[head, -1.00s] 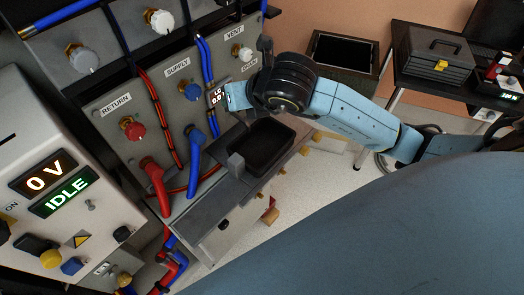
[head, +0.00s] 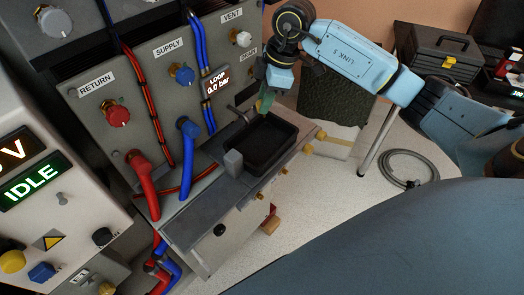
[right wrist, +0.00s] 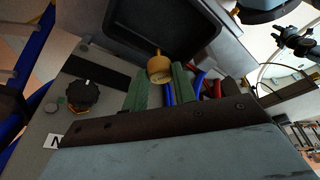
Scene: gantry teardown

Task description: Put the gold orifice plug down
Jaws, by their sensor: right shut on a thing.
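The gold orifice plug (right wrist: 160,68) shows in the right wrist view between the green fingers of my right gripper (right wrist: 162,88), which is shut on it. In the head view my right gripper (head: 264,104) points down near the far end of the black tray (head: 268,146). I cannot make out the plug in the head view. In the right wrist view the dark tray (right wrist: 135,27) lies beyond the plug and looks empty. I cannot tell the plug's height over it. My left gripper is not in view.
Red and blue hose handles rise beside the bench. A grey block (head: 233,162) stands at the tray's near left edge.

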